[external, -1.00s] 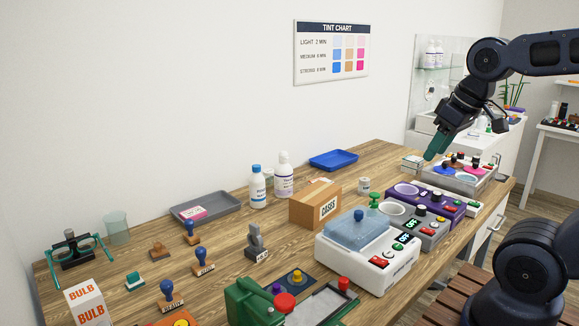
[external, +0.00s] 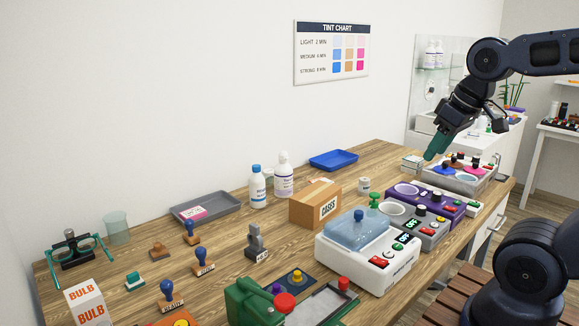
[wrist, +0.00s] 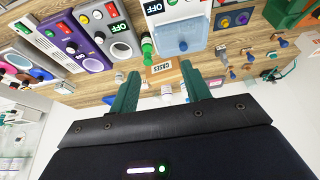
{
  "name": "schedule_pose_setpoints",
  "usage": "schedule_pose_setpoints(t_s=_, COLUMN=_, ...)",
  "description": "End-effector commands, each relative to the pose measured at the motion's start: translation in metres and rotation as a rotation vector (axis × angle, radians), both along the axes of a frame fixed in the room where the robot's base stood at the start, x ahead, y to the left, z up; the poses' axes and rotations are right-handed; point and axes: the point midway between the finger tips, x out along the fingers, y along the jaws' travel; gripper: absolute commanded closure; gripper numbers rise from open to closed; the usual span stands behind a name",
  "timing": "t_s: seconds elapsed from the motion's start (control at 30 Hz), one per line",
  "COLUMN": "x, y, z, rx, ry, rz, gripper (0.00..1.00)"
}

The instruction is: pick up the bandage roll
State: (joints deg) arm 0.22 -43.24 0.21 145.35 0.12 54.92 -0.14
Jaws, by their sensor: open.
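My gripper (external: 431,156) hangs above the far right end of the long wooden table in the external view. In the wrist view its two green fingers (wrist: 158,72) are apart with nothing held between them. A small white cylinder (external: 364,185) stands on the table behind the green-knobbed stamp, right of the cardboard box; it may be the bandage roll, but it is too small to be sure. A small pale round thing in the wrist view (wrist: 118,75), beside the left finger, looks like the same one. My gripper is well apart from it.
The cardboard CASES box (external: 316,204), two white bottles (external: 284,175) and a blue tray (external: 333,160) surround the cylinder. Purple (external: 437,198), grey and white (external: 367,250) devices line the table's front side. Bare wood lies between the blue tray and the devices.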

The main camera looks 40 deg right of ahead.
Motion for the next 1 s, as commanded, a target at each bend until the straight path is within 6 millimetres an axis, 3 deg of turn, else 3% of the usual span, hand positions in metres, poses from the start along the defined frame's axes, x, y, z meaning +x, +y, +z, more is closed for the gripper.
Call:
schedule_pose_setpoints(t_s=0.07, x=0.000, y=0.000, z=0.000, rx=0.000, ry=0.000, rz=0.000, gripper=0.51)
schedule_pose_setpoints(t_s=0.13, x=0.000, y=0.000, z=0.000, rx=0.000, ry=0.000, rz=0.000, gripper=0.37)
schedule_pose_setpoints(t_s=0.53, x=0.008, y=-0.004, z=0.000, rx=-0.035, ry=0.006, rz=0.030, gripper=0.37)
schedule_pose_setpoints(t_s=0.67, x=0.031, y=-0.014, z=-0.001, rx=-0.132, ry=0.028, rz=0.119, gripper=0.37)
schedule_pose_setpoints(t_s=1.0, x=0.110, y=-0.055, z=-0.012, rx=-0.435, ry=0.142, rz=0.493, gripper=0.37)
